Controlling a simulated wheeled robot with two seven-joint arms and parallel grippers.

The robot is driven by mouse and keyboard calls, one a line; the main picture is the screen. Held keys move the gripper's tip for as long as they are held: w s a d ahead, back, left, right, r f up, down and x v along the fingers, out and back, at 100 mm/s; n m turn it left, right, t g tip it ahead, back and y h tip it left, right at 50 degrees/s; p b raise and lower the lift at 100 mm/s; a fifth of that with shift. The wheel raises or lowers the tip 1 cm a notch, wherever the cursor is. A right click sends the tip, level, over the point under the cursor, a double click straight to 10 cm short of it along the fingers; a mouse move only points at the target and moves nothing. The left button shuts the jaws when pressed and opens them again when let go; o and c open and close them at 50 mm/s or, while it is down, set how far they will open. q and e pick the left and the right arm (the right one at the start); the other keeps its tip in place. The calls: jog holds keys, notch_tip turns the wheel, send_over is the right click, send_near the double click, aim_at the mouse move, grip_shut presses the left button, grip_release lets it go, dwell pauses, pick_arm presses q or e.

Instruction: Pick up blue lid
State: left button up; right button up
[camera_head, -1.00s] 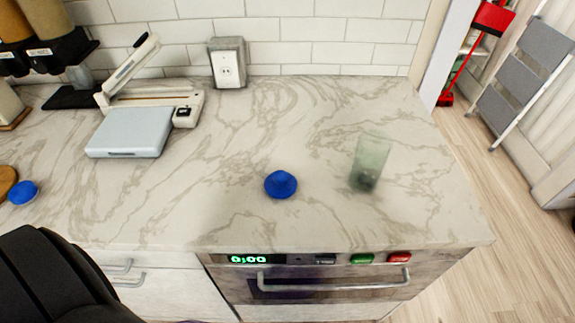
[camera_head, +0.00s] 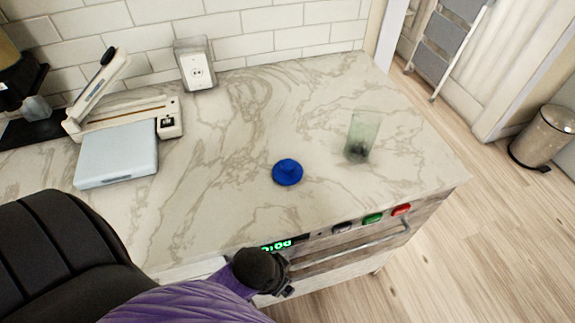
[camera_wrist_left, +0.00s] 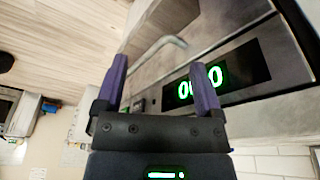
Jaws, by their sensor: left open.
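The blue lid (camera_head: 287,172) lies on the marble counter (camera_head: 225,170) near the middle, with its knob up. My left arm comes in from the lower left in the head view, and my left gripper (camera_head: 284,290) is low at the counter's front edge, below and in front of the lid. In the left wrist view my left gripper (camera_wrist_left: 160,85) has its two purple fingers apart with nothing between them, facing the appliance front with the green display (camera_wrist_left: 217,85). The lid does not show in the wrist view. My right gripper is not in view.
A translucent cup (camera_head: 362,136) with dark contents stands right of the lid. A sealer-like device (camera_head: 125,145) with a raised arm sits at the left. The counter around the lid is clear. A bin (camera_head: 543,138) stands on the floor.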

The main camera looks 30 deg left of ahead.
aim_at(287, 163)
pick_arm(q)
jog(key=shift+m, duration=0.3)
jog(key=w+r, duration=0.4)
jog(key=w+a+r+p, duration=0.1)
jog(key=w+r, duration=0.3)
jog(key=r, duration=0.1)
jog(key=w+a+r, duration=0.1)
jog(key=w+r, duration=0.3)
jog(key=shift+w+r, duration=0.35)
jog(key=shift+w, duration=0.05)
jog(key=w+a+r+n+g, duration=0.1)
jog(key=w+a+r+n, duration=0.2)
jog(key=w+a+r, duration=0.35)
jog(key=shift+n+y, duration=0.4)
jog(key=f+b, duration=0.1)
jog(key=f, duration=0.2)
jog(key=a+f+b, duration=0.1)
jog(key=f, duration=0.3)
jog(key=a+f+b, duration=0.1)
jog(key=f, duration=0.2)
jog(key=shift+w+f+b, duration=0.3)
jog(key=shift+w+f, duration=0.05)
jog(key=shift+w, duration=0.05)
jog(key=shift+f, duration=0.1)
grip_shut()
